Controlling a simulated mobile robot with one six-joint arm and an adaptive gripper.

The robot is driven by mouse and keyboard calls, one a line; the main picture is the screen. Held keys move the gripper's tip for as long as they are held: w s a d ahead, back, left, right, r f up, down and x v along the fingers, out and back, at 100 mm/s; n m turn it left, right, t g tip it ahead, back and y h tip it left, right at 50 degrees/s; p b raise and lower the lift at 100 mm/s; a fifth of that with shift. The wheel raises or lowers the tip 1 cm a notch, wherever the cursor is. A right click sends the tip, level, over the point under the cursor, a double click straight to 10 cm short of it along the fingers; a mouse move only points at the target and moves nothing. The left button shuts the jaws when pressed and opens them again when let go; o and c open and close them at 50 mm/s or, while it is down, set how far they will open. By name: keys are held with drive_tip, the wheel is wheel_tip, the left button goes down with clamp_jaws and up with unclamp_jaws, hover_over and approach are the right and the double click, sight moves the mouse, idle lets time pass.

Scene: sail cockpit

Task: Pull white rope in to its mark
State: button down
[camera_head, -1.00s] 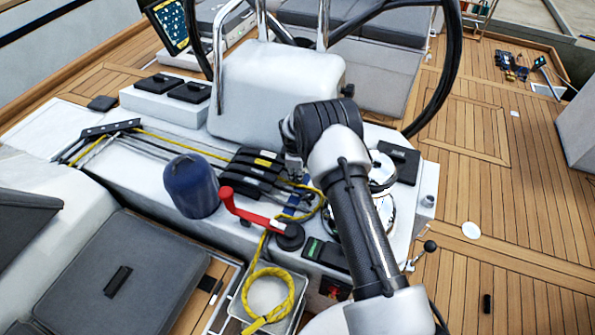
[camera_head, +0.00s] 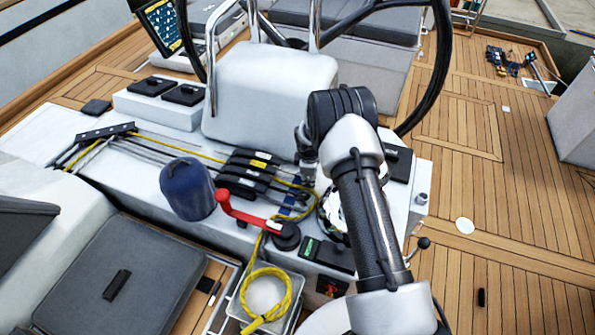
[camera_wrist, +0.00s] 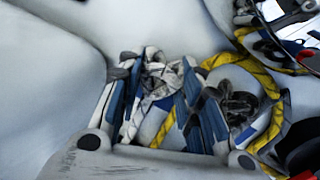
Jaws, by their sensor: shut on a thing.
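My gripper (camera_head: 306,170) is beside the rope clutches, below the grey-white pedestal. In the wrist view its two blue-padded fingers (camera_wrist: 157,98) close around a bunched white rope (camera_wrist: 160,72). The white rope is not clear in the head view, where my gripper and arm cover that spot. I cannot make out a mark on it. The black rope clutches (camera_head: 250,172) stand to the left of my gripper. A chrome winch (camera_head: 332,208) is partly hidden behind my arm.
A yellow rope (camera_head: 178,145) runs through the clutches and hangs in a coil (camera_head: 266,295) in front. It also passes close by my fingers (camera_wrist: 235,62). The steering wheel (camera_head: 440,70) rises behind.

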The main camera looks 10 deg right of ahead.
drive_tip(key=shift+s+d, duration=0.25)
drive_tip(key=c, duration=1.4)
unclamp_jaws()
drive_tip(key=shift+w, duration=0.1)
drive_tip(key=shift+a+r, duration=0.1)
drive_tip(key=shift+r, duration=0.15)
wheel_tip(320, 180, up, 11)
drive_tip(key=s, duration=0.2)
drive_tip(key=shift+a+r, duration=0.15)
drive_tip(key=shift+a, duration=0.25)
drive_tip(key=shift+s, duration=0.1)
